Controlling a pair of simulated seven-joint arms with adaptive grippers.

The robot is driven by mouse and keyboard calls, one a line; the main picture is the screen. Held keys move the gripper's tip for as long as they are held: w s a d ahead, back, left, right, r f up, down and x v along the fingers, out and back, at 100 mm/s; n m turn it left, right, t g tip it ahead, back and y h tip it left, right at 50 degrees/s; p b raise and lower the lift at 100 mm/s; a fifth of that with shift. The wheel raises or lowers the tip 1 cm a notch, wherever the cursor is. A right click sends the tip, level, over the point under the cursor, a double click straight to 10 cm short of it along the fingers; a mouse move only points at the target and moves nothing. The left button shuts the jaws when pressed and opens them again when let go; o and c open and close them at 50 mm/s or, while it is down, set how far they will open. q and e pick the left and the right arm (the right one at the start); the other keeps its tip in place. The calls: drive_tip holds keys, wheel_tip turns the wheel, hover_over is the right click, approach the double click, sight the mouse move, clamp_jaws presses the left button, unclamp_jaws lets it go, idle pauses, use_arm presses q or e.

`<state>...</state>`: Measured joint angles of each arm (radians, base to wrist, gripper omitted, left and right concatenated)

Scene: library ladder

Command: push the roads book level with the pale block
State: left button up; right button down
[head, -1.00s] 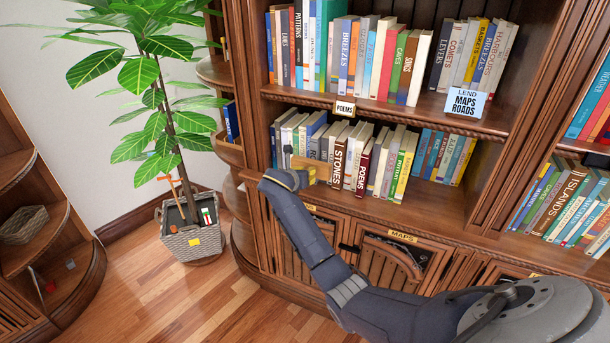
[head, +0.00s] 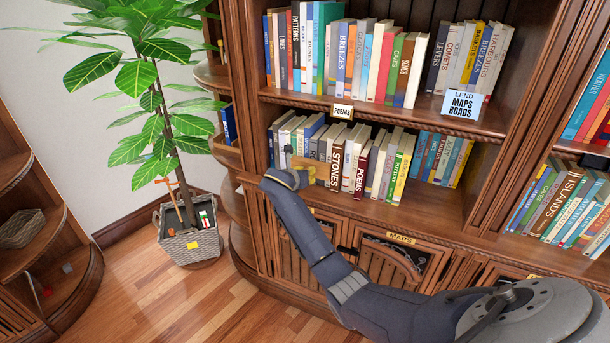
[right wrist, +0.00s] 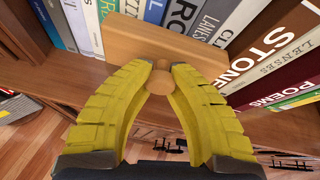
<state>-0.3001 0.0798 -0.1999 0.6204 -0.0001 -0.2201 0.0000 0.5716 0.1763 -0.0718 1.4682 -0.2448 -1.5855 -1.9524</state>
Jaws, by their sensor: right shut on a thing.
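My right gripper (right wrist: 155,75) is shut on the round knob (right wrist: 152,88) of a pale wooden block (right wrist: 160,45). The block stands upright at the book spines on the lower middle shelf, left of the STONES book (right wrist: 268,50); I cannot tell if it touches them. In the head view the block (head: 322,171) shows small beside my right wrist, left of the STONES book (head: 336,165). A grey book whose visible letters read RO (right wrist: 183,22) stands behind the block, its lower part hidden; it may be the roads book. My left gripper is out of view.
A POEMS label (head: 342,111) hangs on the shelf edge above. A LEND MAPS ROADS sign (head: 464,104) is at the upper right. Cupboard doors with a MAPS plate (head: 400,238) lie below. A plant in a basket (head: 190,238) stands at the left.

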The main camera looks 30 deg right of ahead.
drive_tip(key=shift+w+d, duration=0.25)
drive_tip(key=shift+d, duration=0.25)
drive_tip(key=shift+a, duration=0.15)
drive_tip(key=s+a, duration=0.3)
drive_tip(key=a, duration=0.2)
drive_tip(key=shift+s+a, duration=0.35)
idle(0.4)
drive_tip(key=s+a+r+n+t+y, duration=0.2)
drive_tip(key=s+a+n+y, duration=0.3)
drive_tip(key=s+a, duration=0.3)
drive_tip(key=s+a+r+n+t+y, duration=0.3)
drive_tip(key=s+a+r+n+y, duration=0.2)
drive_tip(key=a, duration=0.8)
drive_tip(key=s+n, duration=0.1)
drive_tip(key=s, duration=0.2)
drive_tip(key=shift+s+a+t+y, duration=0.15)
drive_tip(key=shift+a+t+y, duration=0.15)
drive_tip(key=shift+a, duration=0.1)
